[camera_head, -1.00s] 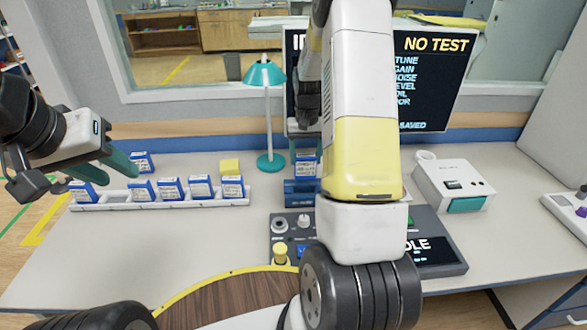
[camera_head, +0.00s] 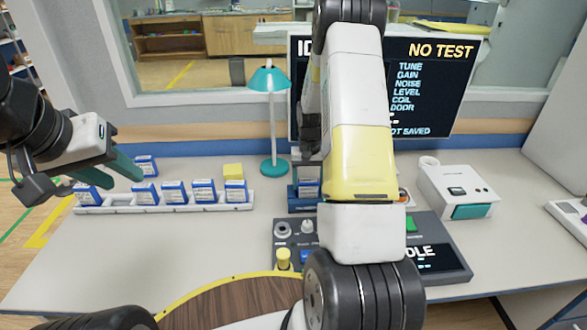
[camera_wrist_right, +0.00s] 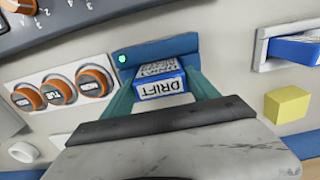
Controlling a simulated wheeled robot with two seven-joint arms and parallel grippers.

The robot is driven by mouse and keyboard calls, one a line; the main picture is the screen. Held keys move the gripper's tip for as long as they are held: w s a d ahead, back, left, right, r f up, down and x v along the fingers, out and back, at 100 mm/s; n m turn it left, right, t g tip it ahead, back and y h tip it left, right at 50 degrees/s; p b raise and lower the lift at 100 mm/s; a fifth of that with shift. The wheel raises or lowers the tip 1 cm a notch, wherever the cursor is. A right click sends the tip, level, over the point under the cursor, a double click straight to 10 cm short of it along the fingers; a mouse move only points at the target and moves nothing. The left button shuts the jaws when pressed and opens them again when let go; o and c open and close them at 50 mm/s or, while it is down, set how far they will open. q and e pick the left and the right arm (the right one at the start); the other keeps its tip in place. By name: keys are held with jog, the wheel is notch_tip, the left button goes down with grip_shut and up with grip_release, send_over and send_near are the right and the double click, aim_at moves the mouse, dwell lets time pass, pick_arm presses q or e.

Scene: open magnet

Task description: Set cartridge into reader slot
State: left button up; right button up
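A blue-and-white cartridge labelled DRIFT (camera_wrist_right: 160,84) sits with its far end in the blue reader slot (camera_wrist_right: 140,50), beside a lit green light. The cartridge shows in the head view (camera_head: 308,187) in the dark blue reader (camera_head: 304,206), partly behind my right arm. My right gripper (camera_wrist_right: 162,88) has its teal fingers close along both sides of the cartridge and appears shut on it. Its fingertips are hidden in the head view. My left gripper (camera_head: 118,172) is open and empty above the left end of the cartridge rack, its two teal fingers apart.
Several cartridges stand in the white rack (camera_head: 232,206); another (camera_head: 146,166) stands behind it. A yellow block (camera_head: 233,171) and teal lamp (camera_head: 273,165) are behind. A control console (camera_head: 450,262) lies in front and a white device (camera_head: 455,188) at right. The front-left tabletop is clear.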

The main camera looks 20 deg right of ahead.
jog(key=shift+o, duration=1.2)
jog(key=shift+r, duration=0.15)
notch_tip(320, 180, up, 12)
jog(key=s+a+r+n+t+y, duration=0.1)
jog(key=s+a+r, duration=0.35)
jog(key=r, duration=0.25)
jog(key=s+a+r+t, duration=0.2)
jog(key=s+a+r, duration=0.1)
jog(key=s+r, duration=0.3)
jog(key=s+a+r+n+t, duration=0.1)
jog(key=s+a+r, duration=0.2)
jog(key=s, duration=0.4)
jog(key=s+a+r+n+t+y, duration=0.1)
jog(key=s+a+r+t, duration=0.1)
jog(key=s, duration=0.6)
jog(key=shift+s+a+r+n, duration=0.15)
jog(key=shift+a+r+n, duration=0.15)
jog(key=shift+a+r, duration=0.45)
